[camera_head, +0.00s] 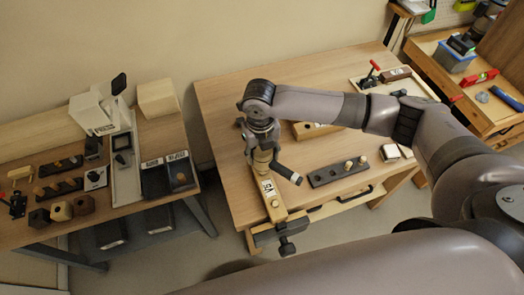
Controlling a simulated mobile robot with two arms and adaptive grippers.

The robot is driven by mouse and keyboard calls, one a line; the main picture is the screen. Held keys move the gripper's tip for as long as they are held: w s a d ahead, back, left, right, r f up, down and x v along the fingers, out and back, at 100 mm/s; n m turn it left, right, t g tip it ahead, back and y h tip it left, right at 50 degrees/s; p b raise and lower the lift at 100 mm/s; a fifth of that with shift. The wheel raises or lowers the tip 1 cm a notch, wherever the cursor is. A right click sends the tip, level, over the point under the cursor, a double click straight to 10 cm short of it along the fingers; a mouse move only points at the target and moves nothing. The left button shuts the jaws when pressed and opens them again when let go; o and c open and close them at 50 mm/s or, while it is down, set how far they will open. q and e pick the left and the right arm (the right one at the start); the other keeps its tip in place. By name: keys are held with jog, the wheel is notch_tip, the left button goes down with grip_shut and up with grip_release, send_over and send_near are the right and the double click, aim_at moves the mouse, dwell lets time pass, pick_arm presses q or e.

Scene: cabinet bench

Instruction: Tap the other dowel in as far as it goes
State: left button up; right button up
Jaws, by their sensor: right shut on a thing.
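My right gripper (259,143) reaches down over the left side of the middle bench. It is shut on a pale wooden piece (262,160), apparently part of a mallet; the arm hides much of it. A dark bar (289,175) sticks out to the lower right beside it. Below is a long pale wooden block (270,188) with a white label, lying at the bench's front edge. A small round dowel end or hole (275,204) shows near its front end. The far end of the block is hidden under the gripper, so the other dowel cannot be made out. My left gripper is not in view.
A dark vise (284,236) sits at the bench's front edge. The left bench (150,150) holds blocks, trays and a white press.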

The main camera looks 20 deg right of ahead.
notch_tip(320, 180, down, 3)
jog(key=shift+r+b, duration=0.2)
jog(key=shift+b, duration=0.7)
jog(key=shift+r, duration=0.1)
notch_tip(320, 180, up, 2)
jog(key=p, duration=0.2)
jog(key=shift+r+p, duration=0.15)
jog(key=shift+p, duration=0.15)
